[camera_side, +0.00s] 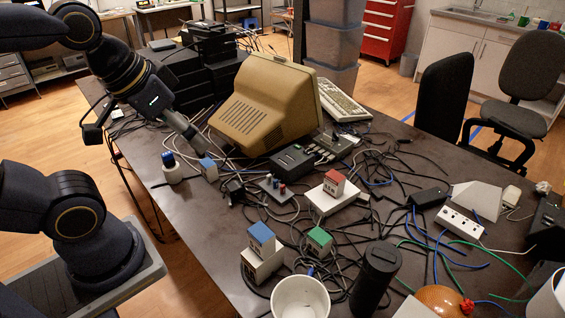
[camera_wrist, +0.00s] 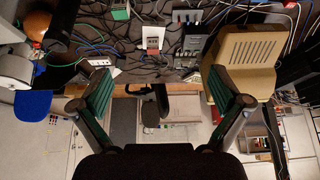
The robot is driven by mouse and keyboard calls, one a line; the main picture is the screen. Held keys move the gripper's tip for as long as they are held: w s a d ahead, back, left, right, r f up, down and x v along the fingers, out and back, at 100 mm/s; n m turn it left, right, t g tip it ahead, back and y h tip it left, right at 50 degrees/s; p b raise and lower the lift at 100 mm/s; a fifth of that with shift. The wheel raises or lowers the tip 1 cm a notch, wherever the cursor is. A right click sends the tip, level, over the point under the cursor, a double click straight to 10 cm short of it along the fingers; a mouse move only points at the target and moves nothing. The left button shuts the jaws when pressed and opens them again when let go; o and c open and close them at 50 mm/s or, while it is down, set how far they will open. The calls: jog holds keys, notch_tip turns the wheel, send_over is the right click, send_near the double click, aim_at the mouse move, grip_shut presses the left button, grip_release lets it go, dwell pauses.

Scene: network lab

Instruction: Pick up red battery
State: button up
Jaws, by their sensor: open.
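In the side view, my gripper (camera_side: 208,146) is left of the plate, above the table and apart from the red piece.
A beige monitor (camera_side: 268,100) stands close behind. A red-topped box (camera_side: 334,183) sits on a white block. Blue-topped (camera_side: 261,236) and green-topped (camera_side: 319,240) boxes, a white cup (camera_side: 300,300) and a dark cylinder (camera_side: 375,280) stand nearer the front. Cables cover much of the table.

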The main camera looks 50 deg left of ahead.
jog(key=c, duration=0.8)
